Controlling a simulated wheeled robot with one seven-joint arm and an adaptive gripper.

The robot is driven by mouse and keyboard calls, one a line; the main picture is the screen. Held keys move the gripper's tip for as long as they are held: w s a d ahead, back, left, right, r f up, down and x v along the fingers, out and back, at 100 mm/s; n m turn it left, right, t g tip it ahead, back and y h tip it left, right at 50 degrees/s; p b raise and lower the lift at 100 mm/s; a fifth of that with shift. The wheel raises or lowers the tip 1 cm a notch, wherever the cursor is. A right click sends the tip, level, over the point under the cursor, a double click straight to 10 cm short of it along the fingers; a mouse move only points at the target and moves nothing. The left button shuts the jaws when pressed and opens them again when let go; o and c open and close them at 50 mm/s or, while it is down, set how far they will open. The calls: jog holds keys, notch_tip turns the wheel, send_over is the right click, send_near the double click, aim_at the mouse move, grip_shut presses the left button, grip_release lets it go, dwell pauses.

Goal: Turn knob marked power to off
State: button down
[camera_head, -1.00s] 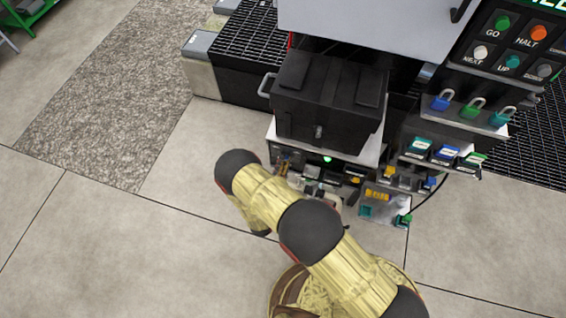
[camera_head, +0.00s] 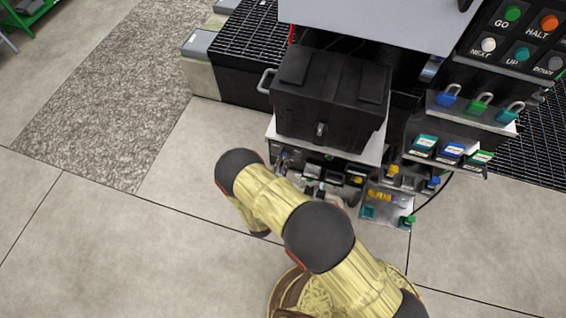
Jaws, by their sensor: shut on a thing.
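The front panel (camera_head: 345,160) with small dark controls sits under the black lidded box, on the front of the low station. My gripper (camera_head: 318,188) is at this panel, small and partly hidden behind my own yellow and black arm. It appears shut on a knob there, but the fingertips and the knob are too small and covered to make out. I cannot read the power marking or the knob's pointer angle. No green light shows on the panel now.
The black box (camera_head: 325,100) stands above the panel on a pale shelf (camera_head: 376,148). To the right are padlocks (camera_head: 480,104), labelled blocks (camera_head: 450,150) and a small tray (camera_head: 378,215). A button board (camera_head: 520,40) is at top right. Open floor (camera_head: 120,240) lies to the left.

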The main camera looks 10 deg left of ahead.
jog(key=shift+a+f+n+b, duration=0.1)
jog(key=shift+n+b, duration=0.5)
jog(key=shift+n, duration=3.7)
jog(key=c, duration=1.9)
grip_release()
jog(key=shift+o, duration=0.3)
jog(key=shift+s, duration=0.1)
jog(key=s+a, duration=0.1)
jog(key=s, duration=1)
jog(key=shift+s, duration=0.4)
